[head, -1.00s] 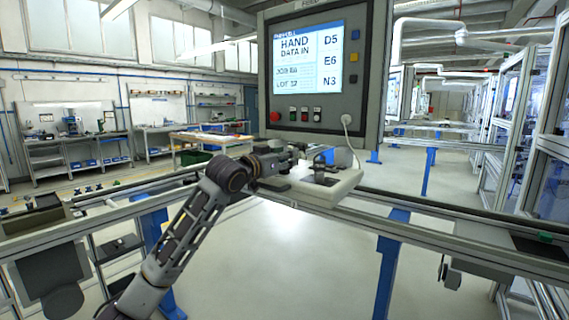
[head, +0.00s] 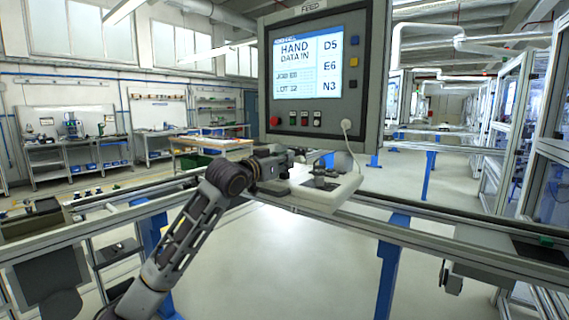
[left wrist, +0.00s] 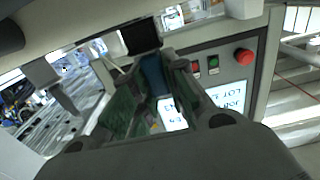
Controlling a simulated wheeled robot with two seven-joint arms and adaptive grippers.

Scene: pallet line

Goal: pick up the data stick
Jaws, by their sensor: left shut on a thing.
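My left gripper (head: 312,157) reaches in from the left, just above a white ledge (head: 345,188) under the feed panel. In the left wrist view my left gripper (left wrist: 152,92) is shut on a small blue piece, which I take to be the data stick (left wrist: 152,72). A dark block (left wrist: 141,37) shows at its far end; I cannot tell whether the two are joined. In the head view the stick is too small to make out. A dark fitting (head: 322,178) sits on the ledge beside the gripper. My right gripper is not in view.
The grey panel (head: 375,75) with a lit screen (head: 307,68) stands over the ledge. A metal rail (head: 440,225) runs across the front. A green bin (head: 195,160) stands behind to the left.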

